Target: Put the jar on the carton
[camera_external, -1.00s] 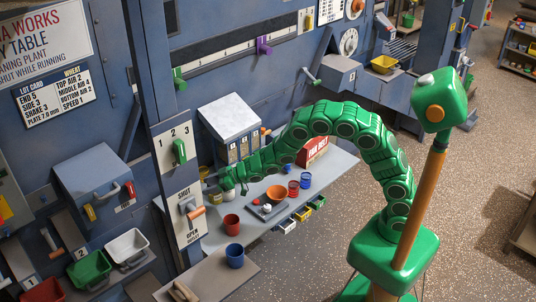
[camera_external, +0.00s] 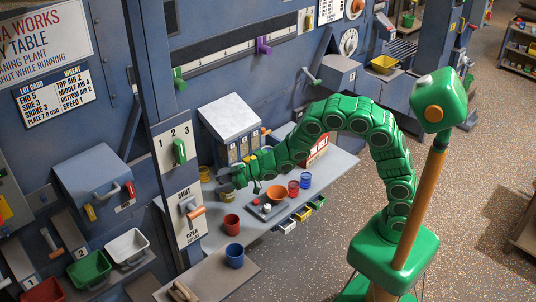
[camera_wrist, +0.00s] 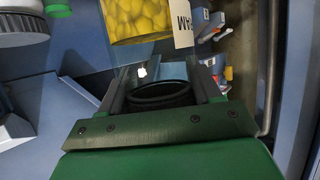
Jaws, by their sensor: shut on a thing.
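My gripper (camera_external: 237,178) is over the left part of the bench, pointing left, in front of the grey bin unit. In the wrist view its fingers (camera_wrist: 163,82) are shut on the jar, whose dark round rim (camera_wrist: 160,95) and clear glass show between them. Yellow contents with a pale lettered label (camera_wrist: 184,20) show beyond; I cannot tell whether they belong to the jar. In the external view the jar is small and mostly hidden by the gripper. The carton, a red box with white lettering (camera_external: 317,151), stands farther right on the bench, partly behind my arm.
Red cup (camera_external: 231,224), blue cup (camera_external: 235,256), red can (camera_external: 293,188) and blue can (camera_external: 305,180) stand nearby. The grey bin unit (camera_external: 230,118) rises behind. Small drawers stick out at the front edge.

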